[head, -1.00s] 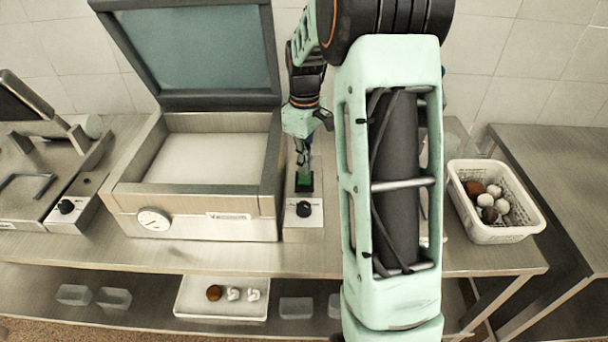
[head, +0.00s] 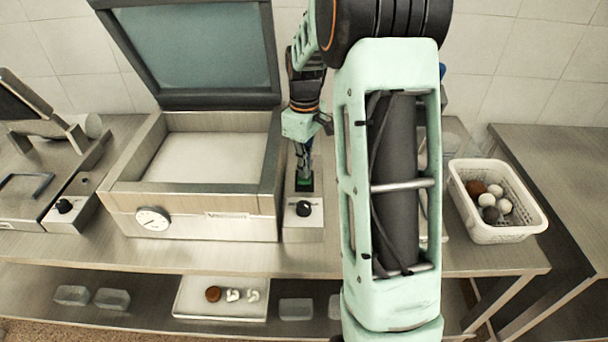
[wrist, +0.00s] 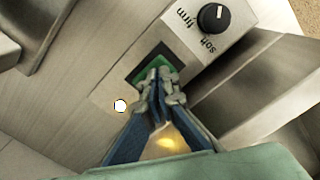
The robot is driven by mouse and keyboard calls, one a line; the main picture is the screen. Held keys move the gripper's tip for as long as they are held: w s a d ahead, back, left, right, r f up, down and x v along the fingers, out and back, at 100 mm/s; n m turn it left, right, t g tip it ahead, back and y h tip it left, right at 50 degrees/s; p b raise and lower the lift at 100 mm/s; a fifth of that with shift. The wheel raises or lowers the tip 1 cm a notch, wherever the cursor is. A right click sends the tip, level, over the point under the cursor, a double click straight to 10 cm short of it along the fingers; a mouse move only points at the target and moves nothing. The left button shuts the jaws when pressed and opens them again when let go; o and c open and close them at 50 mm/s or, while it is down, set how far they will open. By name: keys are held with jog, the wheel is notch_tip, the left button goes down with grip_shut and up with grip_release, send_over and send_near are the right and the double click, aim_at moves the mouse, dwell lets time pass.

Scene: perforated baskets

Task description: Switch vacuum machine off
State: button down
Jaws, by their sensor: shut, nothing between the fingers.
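The vacuum machine (head: 195,230) stands on the steel table with its lid (head: 195,55) raised open. Its control panel, right of the chamber, carries a green switch (head: 305,184) in a dark frame; the switch also shows in the wrist view (wrist: 152,68). A black knob (head: 304,208) is in front of it, marked "soft" and "firm" in the wrist view (wrist: 214,17). My gripper (head: 304,174) is shut and empty, pointing down at the switch. In the wrist view its fingertips (wrist: 160,75) overlap the green switch, partly hiding it. I cannot tell whether they touch it.
A white perforated basket (head: 495,235) with several round items stands on the table at right. Another machine (head: 40,190) is at far left. A white tray (head: 222,308) and clear containers (head: 112,299) sit on the lower shelf.

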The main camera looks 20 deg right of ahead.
jog(key=shift+s+f+b, duration=0.1)
jog(key=shift+f+b, duration=0.4)
jog(key=shift+f, duration=0.35)
jog(key=shift+r, duration=0.1)
dwell(0.3)
jog(key=shift+r+p, duration=2.65)
jog(key=shift+r, duration=0.8)
